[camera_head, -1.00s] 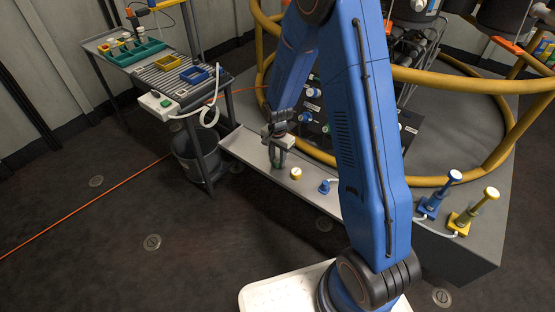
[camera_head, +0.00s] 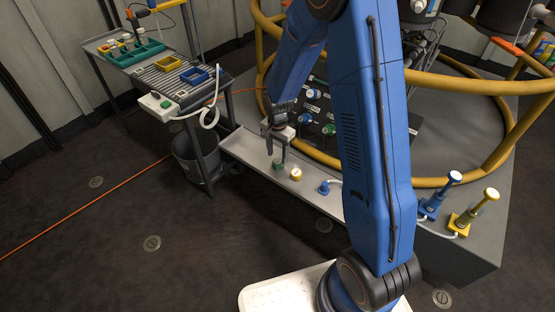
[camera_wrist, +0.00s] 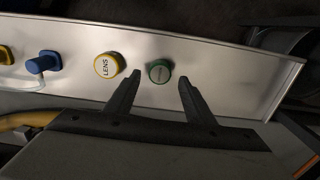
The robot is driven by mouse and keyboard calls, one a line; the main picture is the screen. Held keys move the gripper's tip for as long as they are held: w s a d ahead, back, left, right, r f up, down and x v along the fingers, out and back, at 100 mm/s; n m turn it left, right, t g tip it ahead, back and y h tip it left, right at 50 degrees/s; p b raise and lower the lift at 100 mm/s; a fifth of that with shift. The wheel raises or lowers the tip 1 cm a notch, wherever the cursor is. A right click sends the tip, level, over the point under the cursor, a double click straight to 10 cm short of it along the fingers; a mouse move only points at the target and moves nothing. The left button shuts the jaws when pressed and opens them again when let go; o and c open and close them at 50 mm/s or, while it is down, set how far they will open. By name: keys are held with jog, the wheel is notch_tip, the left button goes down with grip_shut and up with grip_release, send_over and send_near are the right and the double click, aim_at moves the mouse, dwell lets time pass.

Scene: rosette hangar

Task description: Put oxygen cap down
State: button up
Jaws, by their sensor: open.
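The oxygen cap appears to be the small round green-rimmed cap (camera_wrist: 160,72), whose label I cannot read. It sits on the pale metal shelf (camera_wrist: 225,75) along the front of the platform. In the head view the green cap (camera_head: 278,164) is below my gripper (camera_head: 275,150). In the wrist view my gripper (camera_wrist: 158,82) is open, with one finger on each side of the cap and visible gaps between.
A yellow cap marked LENS (camera_wrist: 107,65) sits beside the green cap. A blue fitting (camera_wrist: 42,62) with a hose is farther along the shelf. A panel with blue and white fittings (camera_head: 318,110) stands behind. A tool cart (camera_head: 165,70) is at left.

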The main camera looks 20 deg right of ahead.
notch_tip(320, 180, up, 8)
jog(key=r, duration=0.1)
notch_tip(320, 180, up, 9)
jog(key=n+t, duration=0.1)
jog(key=n, duration=0.1)
send_over(278, 162)
jog(key=s+d, duration=0.2)
jog(key=s, duration=0.3)
jog(key=s+d+r+n+t, duration=0.2)
jog(key=s+r+n, duration=0.2)
jog(key=s, duration=1)
jog(key=s+d+r+n+t, duration=0.1)
jog(key=s+d+r+n, duration=0.2)
jog(key=s+r, duration=0.7)
jog(key=s+n, duration=0.1)
jog(key=s, duration=0.3)
jog(key=shift+n+t, duration=0.4)
jog(key=shift+o, duration=0.4)
jog(key=shift+r, duration=0.1)
